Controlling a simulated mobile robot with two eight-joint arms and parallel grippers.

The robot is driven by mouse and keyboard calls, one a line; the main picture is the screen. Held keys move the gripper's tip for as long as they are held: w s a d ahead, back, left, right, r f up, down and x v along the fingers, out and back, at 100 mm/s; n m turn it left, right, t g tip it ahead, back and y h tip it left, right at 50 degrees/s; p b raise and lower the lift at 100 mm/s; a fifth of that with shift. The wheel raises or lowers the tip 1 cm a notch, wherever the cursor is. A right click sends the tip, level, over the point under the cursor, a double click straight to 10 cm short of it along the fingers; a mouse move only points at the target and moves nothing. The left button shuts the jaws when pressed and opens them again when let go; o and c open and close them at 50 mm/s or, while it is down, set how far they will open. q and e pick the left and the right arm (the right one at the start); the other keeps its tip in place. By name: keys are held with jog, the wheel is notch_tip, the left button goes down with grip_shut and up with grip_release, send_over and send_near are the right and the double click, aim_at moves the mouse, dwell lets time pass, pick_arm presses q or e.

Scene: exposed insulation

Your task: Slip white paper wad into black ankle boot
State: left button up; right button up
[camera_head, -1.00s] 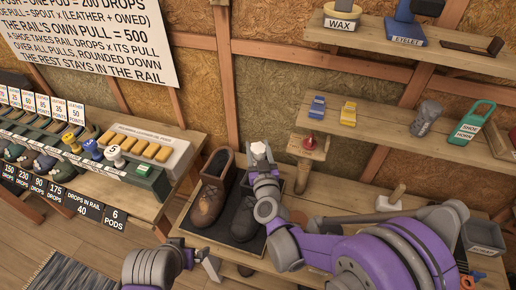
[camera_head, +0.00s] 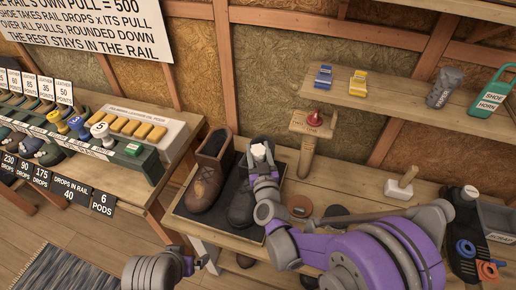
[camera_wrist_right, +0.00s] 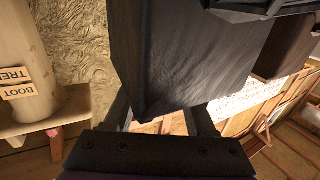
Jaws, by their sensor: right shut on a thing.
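The black ankle boot (camera_head: 241,207) stands on a dark mat (camera_head: 222,230) on the bench, its toe toward me. My right gripper (camera_head: 262,151) is at the top of its shaft, shut on the white paper wad (camera_head: 259,150). The wad shows between the fingertips at the boot's mouth; I cannot tell how deep it sits. In the right wrist view, a large dark surface (camera_wrist_right: 185,55), seemingly the boot shaft, fills the upper middle close to the fingers (camera_wrist_right: 160,118); the wad is not clear there. My left gripper (camera_head: 188,265) is low in the picture, small and partly hidden.
A brown boot (camera_head: 204,186) stands just left of the black one. A post with a red-knobbed stand (camera_head: 313,119) rises behind. A rack with yellow pods (camera_head: 136,125) is at left.

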jog(key=shift+f, duration=0.3)
jog(key=o, duration=1.4)
jog(key=s+d+b, duration=0.1)
jog(key=s, duration=0.9)
jog(key=shift+s+d, duration=0.35)
